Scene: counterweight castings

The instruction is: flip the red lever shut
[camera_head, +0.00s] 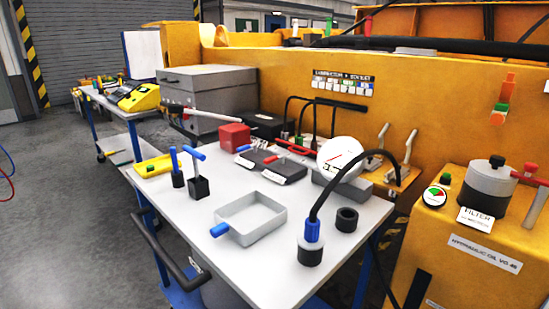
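Several red handles show, and I cannot tell which one is the task's lever. One long red handle (297,146) lies slanted, nearly flat, near the gauge on the cart top. A shorter red handle (275,159) lies on a dark block (262,169) in front of it. A red lever (530,180) sticks out sideways beside the filter (487,183) on the yellow oil tank at the right. Whether any of them is open or shut is unclear. Neither of my grippers is in view.
The white cart top (180,225) holds a grey tray (252,217), blue-handled black blocks (198,185), a red box (235,137), a round gauge (339,158) and a black ring (347,219). A black hose rises from a blue-collared plug (311,250). Open floor (70,210) lies left.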

